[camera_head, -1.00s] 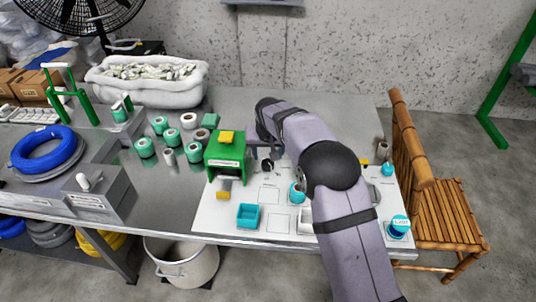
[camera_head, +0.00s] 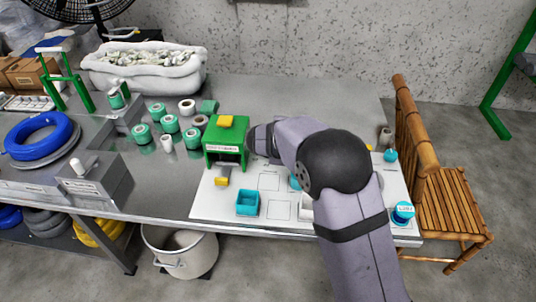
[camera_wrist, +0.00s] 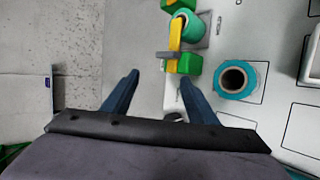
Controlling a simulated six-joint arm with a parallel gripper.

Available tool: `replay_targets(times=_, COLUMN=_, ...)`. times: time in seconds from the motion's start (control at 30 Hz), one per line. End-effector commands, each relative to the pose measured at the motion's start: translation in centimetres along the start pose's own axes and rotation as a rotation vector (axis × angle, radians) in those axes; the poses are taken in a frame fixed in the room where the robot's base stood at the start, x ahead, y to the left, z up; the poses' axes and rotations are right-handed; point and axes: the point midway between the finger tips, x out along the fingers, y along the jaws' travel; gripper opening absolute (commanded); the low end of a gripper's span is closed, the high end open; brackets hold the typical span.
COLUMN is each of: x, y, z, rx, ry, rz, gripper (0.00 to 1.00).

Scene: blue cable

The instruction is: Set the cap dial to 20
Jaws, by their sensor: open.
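A round blue-capped piece with a white label (camera_head: 403,213) stands at the board's right front corner; its marks are too small to read, and I cannot tell whether it is the cap dial. A teal piece (camera_head: 294,183) shows partly beside my arm, mostly covered. In the wrist view a teal ring with a dark hole (camera_wrist: 236,79) sits on the board, right of my fingers. My gripper (camera_wrist: 158,82) is open, with nothing between its two blue fingers. The head view hides it behind my arm.
The white board (camera_head: 283,180) carries a green box (camera_head: 226,140), a teal open tray (camera_head: 247,203) and a yellow block (camera_head: 222,182). A green and yellow piece (camera_wrist: 176,46) lies near my right finger. A bamboo chair (camera_head: 447,200) stands at right.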

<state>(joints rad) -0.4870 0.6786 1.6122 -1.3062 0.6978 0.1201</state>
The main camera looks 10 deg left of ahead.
Motion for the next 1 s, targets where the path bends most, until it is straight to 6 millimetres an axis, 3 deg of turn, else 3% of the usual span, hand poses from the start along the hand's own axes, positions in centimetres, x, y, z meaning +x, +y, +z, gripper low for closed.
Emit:
replay_targets(times=0.3, x=-0.5, y=-1.0, z=-1.5, rx=-0.628, ry=0.040, rz=0.231, gripper=0.53)
replay_targets(times=0.6, x=-1.2, y=-4.1, z=-4.7, rx=-1.250, ry=0.064, rz=0.468, gripper=0.53)
replay_targets(times=0.8, x=-2.1, y=-6.1, z=-6.6, rx=-1.507, ry=0.083, rz=0.585, gripper=0.53)
replay_targets(times=1.0, x=-2.5, y=-6.8, z=-7.2, rx=-1.587, ry=0.089, rz=0.626, gripper=0.53)
